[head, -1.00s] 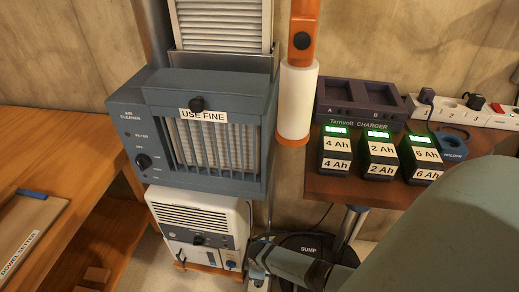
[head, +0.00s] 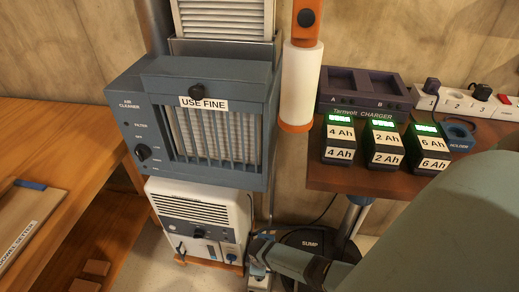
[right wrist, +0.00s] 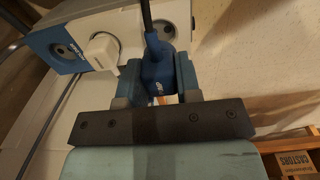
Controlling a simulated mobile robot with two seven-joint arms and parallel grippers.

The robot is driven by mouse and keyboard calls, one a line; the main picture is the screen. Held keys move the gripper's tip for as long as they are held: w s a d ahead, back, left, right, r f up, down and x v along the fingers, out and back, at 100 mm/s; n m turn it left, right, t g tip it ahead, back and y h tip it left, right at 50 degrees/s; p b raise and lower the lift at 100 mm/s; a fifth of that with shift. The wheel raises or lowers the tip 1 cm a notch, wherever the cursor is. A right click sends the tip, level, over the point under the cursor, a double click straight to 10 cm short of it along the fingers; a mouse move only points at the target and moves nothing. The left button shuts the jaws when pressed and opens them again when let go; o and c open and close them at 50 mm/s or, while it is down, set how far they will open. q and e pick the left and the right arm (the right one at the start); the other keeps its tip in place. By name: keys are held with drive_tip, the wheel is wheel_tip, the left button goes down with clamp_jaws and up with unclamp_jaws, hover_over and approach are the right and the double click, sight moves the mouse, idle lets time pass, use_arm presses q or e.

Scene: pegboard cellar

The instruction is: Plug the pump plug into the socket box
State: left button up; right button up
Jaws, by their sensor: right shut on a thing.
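The pump plug (right wrist: 154,72) is a dark blue plug with a small label and a black cord rising from its far end. In the right wrist view my right gripper (right wrist: 157,68) is shut on it. The socket box (right wrist: 133,32) is pale grey, just beyond the fingers, with a round socket face at its right and a blue section at its left. A white plug sits on it between these. I cannot tell whether the pump plug touches the box. In the head view my right gripper (head: 260,247) is low, beside the sump cover (head: 309,243), its fingers mostly hidden. My left gripper is out of view.
A white appliance (head: 198,215) stands just left of my right gripper, under the blue air cleaner (head: 200,125). The charger table (head: 325,178), with battery packs and a power strip (head: 456,103), is above right. A wooden bench (head: 60,150) is at left.

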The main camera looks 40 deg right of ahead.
use_arm(q)
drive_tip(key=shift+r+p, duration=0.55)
drive_tip(key=shift+p, duration=0.15)
use_arm(e)
drive_tip(key=shift+f, duration=0.1)
idle(1.5)
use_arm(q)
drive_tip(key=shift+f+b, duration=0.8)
use_arm(e)
drive_tip(key=shift+f, duration=1.2)
